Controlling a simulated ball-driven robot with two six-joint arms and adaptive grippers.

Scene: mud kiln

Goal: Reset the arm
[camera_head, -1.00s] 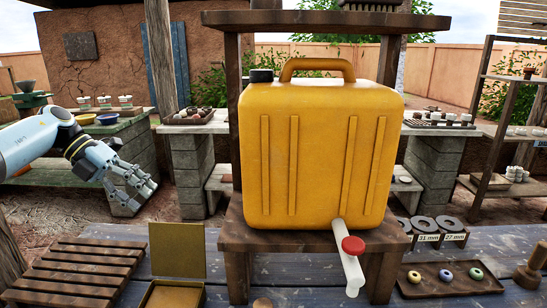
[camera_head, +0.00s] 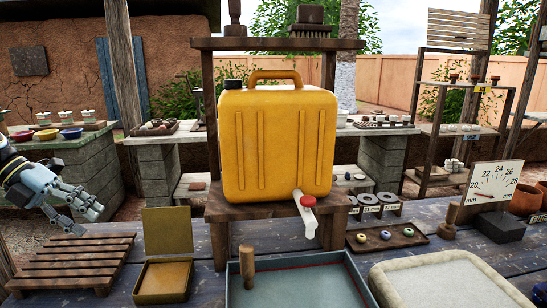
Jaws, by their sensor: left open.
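My left gripper (camera_head: 84,203) comes in at the left edge, with its fingers apart and nothing between them. It hangs in the air beyond and above the slatted wooden rack (camera_head: 75,262), left of the yellow jerrycan (camera_head: 277,145). Most of my left arm is cut off by the picture's left edge. My right gripper is not in view. The jerrycan stands on a wooden stand (camera_head: 262,209), with a white spout and red tap (camera_head: 308,205) at its lower right.
Bare planks show between rack and box.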

